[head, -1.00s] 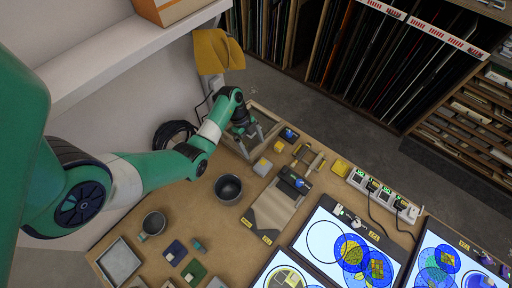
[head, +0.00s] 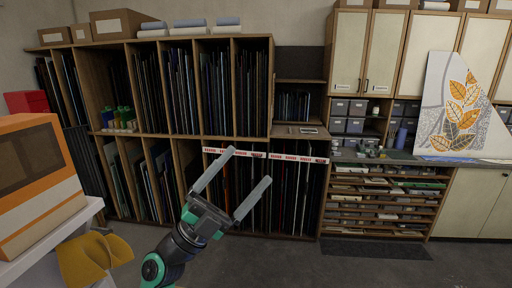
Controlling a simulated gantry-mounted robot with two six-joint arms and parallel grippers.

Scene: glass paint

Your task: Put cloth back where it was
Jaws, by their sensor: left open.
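The mustard-yellow cloth (head: 88,260) is at the lower left, draped just below and beside the end of a white shelf. What holds it up is hidden. My left gripper (head: 249,166) is in the middle of the view, pointing up and forward, with its two long grey fingers spread wide and nothing between them. It is to the right of the cloth and clear of it. My right gripper is out of view.
An orange and beige box-like unit (head: 38,180) stands on the white shelf (head: 60,237) at the left. Tall wooden racks (head: 190,140) of glass sheets fill the back. Grey floor (head: 310,265) lies open in front of them.

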